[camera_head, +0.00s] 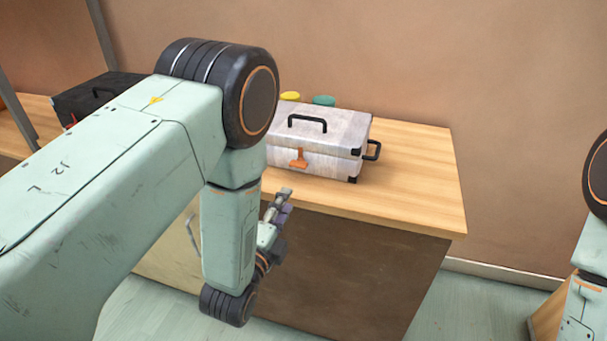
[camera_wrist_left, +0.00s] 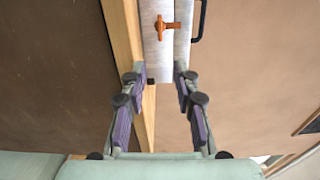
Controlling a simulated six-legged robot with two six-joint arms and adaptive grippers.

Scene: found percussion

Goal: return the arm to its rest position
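My left arm comes in from the left of the head view, bent downward at its large black joint. My left gripper (camera_head: 279,206) is in front of the counter's front edge, below and apart from the case. In the left wrist view its two fingers (camera_wrist_left: 159,78) stand well apart with nothing between them, so it is open and empty. Part of my right arm shows at the right edge of the head view; its gripper is out of view.
A grey-white case (camera_head: 335,130) with black handles and an orange latch (camera_head: 299,158) sits closed on the wooden counter (camera_head: 420,170). Yellow (camera_head: 289,96) and green (camera_head: 324,100) round things show behind it. A black case (camera_head: 92,95) is at left. The counter's right side is clear.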

